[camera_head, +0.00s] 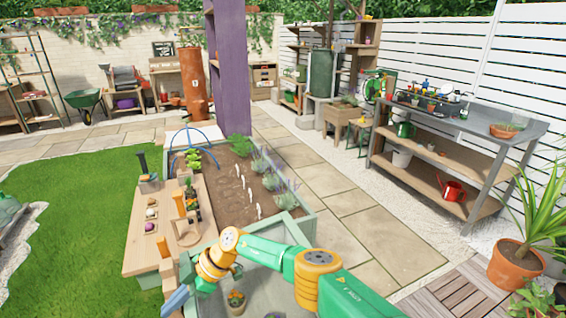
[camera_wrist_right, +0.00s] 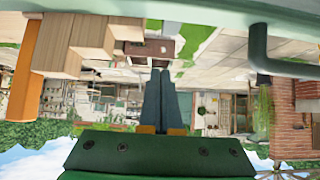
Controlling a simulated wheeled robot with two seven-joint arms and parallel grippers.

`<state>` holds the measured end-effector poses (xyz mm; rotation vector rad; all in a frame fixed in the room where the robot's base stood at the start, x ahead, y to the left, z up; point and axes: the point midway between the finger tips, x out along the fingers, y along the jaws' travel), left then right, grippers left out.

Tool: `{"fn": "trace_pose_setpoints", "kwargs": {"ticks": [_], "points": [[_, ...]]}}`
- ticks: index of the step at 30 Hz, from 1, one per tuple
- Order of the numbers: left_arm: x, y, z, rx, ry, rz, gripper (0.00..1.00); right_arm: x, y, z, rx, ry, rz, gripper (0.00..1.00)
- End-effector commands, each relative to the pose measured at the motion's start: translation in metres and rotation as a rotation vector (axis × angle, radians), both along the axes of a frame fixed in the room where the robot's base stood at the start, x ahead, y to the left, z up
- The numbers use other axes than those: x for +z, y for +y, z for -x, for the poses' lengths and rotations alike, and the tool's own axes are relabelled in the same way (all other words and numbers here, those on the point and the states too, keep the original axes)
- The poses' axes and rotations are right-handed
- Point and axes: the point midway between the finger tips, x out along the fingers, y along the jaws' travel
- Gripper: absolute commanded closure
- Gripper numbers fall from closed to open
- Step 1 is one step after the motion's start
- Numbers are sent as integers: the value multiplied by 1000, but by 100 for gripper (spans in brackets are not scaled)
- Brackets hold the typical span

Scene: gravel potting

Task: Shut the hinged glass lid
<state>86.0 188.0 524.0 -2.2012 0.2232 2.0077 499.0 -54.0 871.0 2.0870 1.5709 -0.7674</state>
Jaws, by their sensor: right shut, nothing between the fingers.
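A pale green-framed box (camera_head: 306,222) stands at the bottom centre of the head view, behind and beneath my right arm. Its glass lid is hard to tell apart from the box, so I cannot tell its angle. A small potted plant (camera_head: 236,301) shows inside the frame. My right gripper (camera_head: 176,301) is at the box's left side, low in the head view, with its fingers shut and empty. In the wrist view the shut fingers (camera_wrist_right: 168,100) point at the open garden, and a pale green bar crosses the top edge. My left gripper is not in view.
A wooden bench (camera_head: 148,258) with small pots and blocks stands left of the box. A planted bed (camera_head: 240,190) lies behind it, with a purple post (camera_head: 230,75) beyond. Paving (camera_head: 370,240) is clear to the right, before a metal-topped workbench (camera_head: 465,125). Lawn (camera_head: 75,215) lies left.

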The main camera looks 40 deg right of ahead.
Motion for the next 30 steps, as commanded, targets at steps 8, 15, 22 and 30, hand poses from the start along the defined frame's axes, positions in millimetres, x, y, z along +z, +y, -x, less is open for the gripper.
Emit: {"fn": "trace_pose_setpoints", "kwargs": {"ticks": [8,15,22,30], "points": [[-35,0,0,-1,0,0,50,-46,1,-1,0,-1,-4,100],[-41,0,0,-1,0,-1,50,-56,1,0,-1,0,-4,100],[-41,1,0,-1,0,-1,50,-57,0,1,2,2,-1,100],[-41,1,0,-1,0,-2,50,-59,0,2,4,5,2,100]]}}
